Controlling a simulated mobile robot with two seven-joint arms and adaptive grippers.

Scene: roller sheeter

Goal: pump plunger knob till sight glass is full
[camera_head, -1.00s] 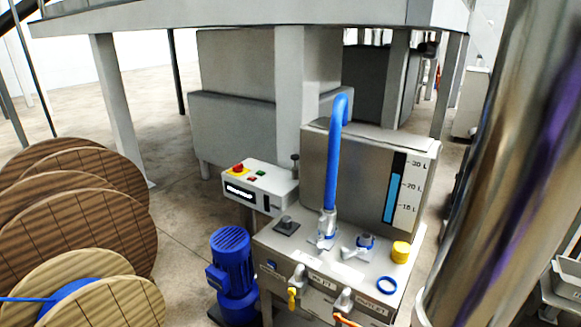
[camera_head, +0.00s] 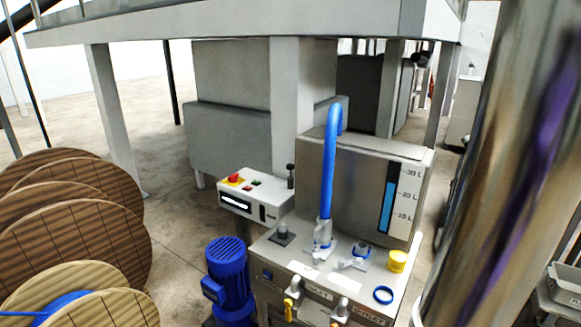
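The sight glass (camera_head: 386,208) is an upright strip on the front of a grey tank (camera_head: 345,190), beside a scale marked 10, 20 and 30 L. Its blue column tops out between the 20 and 30 L marks, with a dark part above. A dark knob on a short upright rod (camera_head: 290,170) stands behind the white control box. A small grey knob (camera_head: 282,230) sits on a dark plate on the bench top. I cannot tell which is the plunger knob. Neither gripper is in view.
A blue hose (camera_head: 329,165) arches from a bench fitting to behind the tank. The control box (camera_head: 255,198) has a red button. A yellow cap (camera_head: 397,261), blue ring (camera_head: 383,295), blue motor (camera_head: 229,275) and yellow-handled valves are nearby. Wooden reels (camera_head: 85,235) crowd the left.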

